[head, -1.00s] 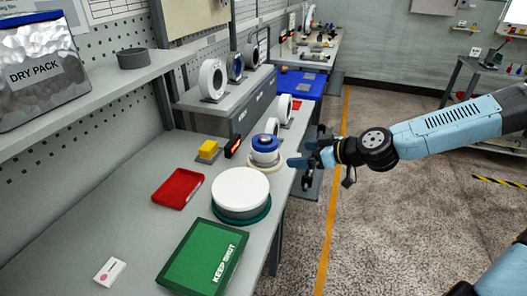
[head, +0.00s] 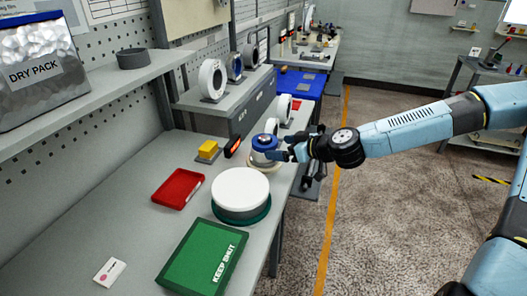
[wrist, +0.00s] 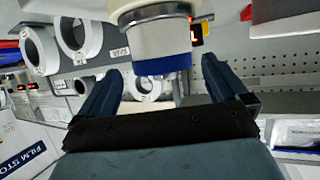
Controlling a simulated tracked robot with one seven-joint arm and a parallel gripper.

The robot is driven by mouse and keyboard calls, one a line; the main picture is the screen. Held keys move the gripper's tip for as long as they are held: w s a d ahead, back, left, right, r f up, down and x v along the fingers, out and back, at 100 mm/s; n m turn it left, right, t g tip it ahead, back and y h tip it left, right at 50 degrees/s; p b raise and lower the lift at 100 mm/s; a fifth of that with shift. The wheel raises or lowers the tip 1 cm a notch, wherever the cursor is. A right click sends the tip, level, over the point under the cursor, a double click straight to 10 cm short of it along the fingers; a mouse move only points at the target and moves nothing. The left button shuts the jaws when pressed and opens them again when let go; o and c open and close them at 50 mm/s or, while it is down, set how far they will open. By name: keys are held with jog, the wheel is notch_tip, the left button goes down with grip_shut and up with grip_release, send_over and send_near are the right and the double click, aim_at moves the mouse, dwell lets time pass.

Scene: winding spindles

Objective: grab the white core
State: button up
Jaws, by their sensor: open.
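The white core (head: 258,157) stands upright on a pale round base near the bench's right edge, with a blue cap (head: 264,142) on top. My gripper (head: 280,154) is just to the right of it, reaching in from the right at about its height. In the wrist view, the white core (wrist: 160,42) and its blue band (wrist: 163,66) appear upside down, ahead of and between my two spread fingers (wrist: 160,85). The fingers are open and empty. I cannot tell whether they touch the core.
A large white disc (head: 240,187) on a green base, a red tray (head: 178,188) and a green box (head: 203,260) lie nearer on the bench. A yellow block (head: 208,149) stands behind left. White rings (head: 212,80) stand on a grey riser. Right of the bench is open floor.

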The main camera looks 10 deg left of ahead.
aim_at(276, 148)
jog(key=shift+f+x, duration=0.1)
jog(key=shift+x, duration=1.3)
jog(key=shift+f+x, duration=0.15)
jog(key=shift+x, duration=1.25)
jog(key=shift+s, duration=0.15)
jog(key=shift+d, duration=0.1)
jog(key=shift+r, duration=0.1)
jog(key=c, duration=0.8)
